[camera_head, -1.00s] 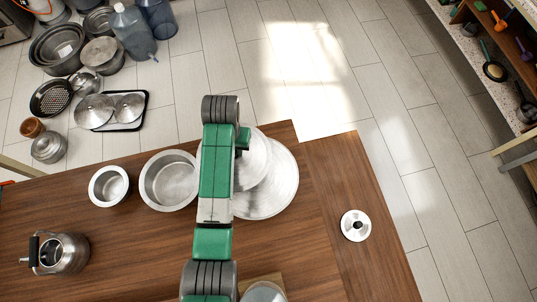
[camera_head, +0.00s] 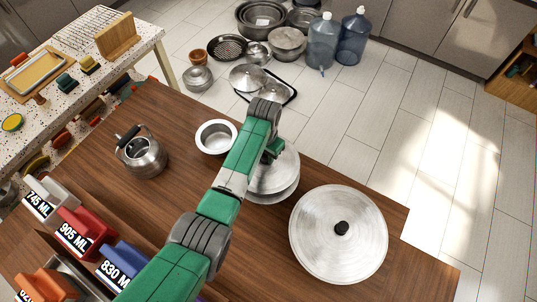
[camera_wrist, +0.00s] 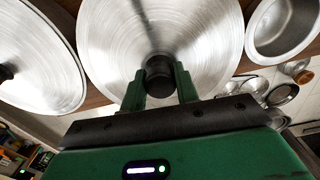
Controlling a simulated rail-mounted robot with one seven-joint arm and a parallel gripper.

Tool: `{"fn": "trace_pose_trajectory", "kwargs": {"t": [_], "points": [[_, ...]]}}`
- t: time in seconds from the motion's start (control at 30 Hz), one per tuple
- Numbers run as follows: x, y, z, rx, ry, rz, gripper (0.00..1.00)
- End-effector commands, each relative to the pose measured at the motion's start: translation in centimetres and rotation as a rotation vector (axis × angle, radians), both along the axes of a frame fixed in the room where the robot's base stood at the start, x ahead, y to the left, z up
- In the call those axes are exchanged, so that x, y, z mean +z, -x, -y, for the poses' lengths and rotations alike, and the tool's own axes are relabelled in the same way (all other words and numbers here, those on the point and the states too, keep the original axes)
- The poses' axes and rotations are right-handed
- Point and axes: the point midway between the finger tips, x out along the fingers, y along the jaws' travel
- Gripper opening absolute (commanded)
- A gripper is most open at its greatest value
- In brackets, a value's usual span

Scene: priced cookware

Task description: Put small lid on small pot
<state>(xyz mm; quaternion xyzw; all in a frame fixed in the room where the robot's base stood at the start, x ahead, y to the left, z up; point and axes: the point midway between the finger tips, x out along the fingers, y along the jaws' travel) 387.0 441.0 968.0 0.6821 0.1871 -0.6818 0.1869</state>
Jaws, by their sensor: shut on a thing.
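My gripper (camera_wrist: 160,92) is shut on the black knob (camera_wrist: 159,70) of a shiny round metal lid (camera_wrist: 115,45). In the head view, the held lid (camera_head: 285,162) shows partly behind my arm, over a wider metal pot (camera_head: 272,198). I cannot tell whether it touches that pot. The small pot (camera_head: 213,138) stands open and empty on the table, just left of them; it also shows at the right of the wrist view (camera_wrist: 284,28).
A large lid with a black knob (camera_head: 325,262) lies at the right; it shows in the wrist view (camera_wrist: 35,60). A kettle (camera_head: 146,158) stands left of the small pot. Labelled coloured price blocks (camera_head: 85,230) line the lower left. Cookware (camera_head: 287,42) stands on the floor behind.

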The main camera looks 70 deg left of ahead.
Motion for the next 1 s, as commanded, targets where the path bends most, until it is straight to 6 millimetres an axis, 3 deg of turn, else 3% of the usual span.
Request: {"fn": "trace_pose_trajectory", "kwargs": {"t": [0.17, 0.6, 1.0], "points": [[0.2, 0.1, 0.1, 0.0, 0.0, 0.0, 0.0], [-4.6, 0.1, 0.1, -0.001, 0.0, 0.0, 0.0], [-4.8, 0.1, 0.1, -0.001, 0.0, 0.0, 0.0]]}}
